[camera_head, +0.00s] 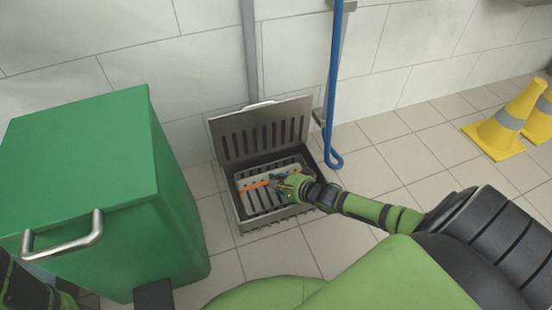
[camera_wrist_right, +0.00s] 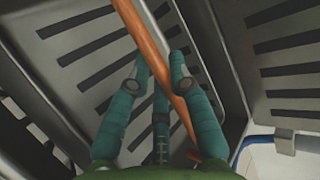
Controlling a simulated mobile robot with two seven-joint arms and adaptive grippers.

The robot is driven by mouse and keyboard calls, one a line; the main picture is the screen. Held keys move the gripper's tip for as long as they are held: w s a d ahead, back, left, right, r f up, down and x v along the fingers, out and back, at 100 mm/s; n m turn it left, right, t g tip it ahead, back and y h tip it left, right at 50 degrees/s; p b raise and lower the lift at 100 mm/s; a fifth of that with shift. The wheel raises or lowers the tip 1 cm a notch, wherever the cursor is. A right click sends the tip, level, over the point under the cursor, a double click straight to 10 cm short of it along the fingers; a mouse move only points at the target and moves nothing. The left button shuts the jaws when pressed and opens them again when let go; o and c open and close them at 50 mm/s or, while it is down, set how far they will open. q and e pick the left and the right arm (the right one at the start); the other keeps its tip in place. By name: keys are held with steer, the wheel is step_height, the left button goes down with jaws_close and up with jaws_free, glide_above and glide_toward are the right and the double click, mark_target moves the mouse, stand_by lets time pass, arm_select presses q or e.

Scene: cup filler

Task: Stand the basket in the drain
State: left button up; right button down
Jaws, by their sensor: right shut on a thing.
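The basket (camera_head: 262,200) is a grey slotted metal box with an orange handle (camera_head: 254,185). In the head view it lies within the outline of the drain (camera_head: 239,213), a dark-rimmed floor opening whose slotted lid (camera_head: 262,139) stands open against the wall. My right gripper (camera_head: 279,181) is over the basket, shut on the handle. In the right wrist view, the teal fingers (camera_wrist_right: 160,66) close around the orange bar (camera_wrist_right: 150,40), with the basket's slotted wall (camera_wrist_right: 65,25) beyond. My arm hides the basket's right side, and I cannot tell whether it rests on the bottom.
A green bin (camera_head: 85,170) with a metal handle stands close on the left. A blue pole (camera_head: 333,90) and a grey pipe (camera_head: 249,50) run down the wall behind. Yellow cones (camera_head: 507,120) stand far right. Tiled floor (camera_head: 375,165) is free right of the drain.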

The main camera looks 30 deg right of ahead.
steer(key=c, duration=1.1)
jaws_free()
steer(key=shift+f, duration=0.1)
steer(key=shift+c, duration=0.2)
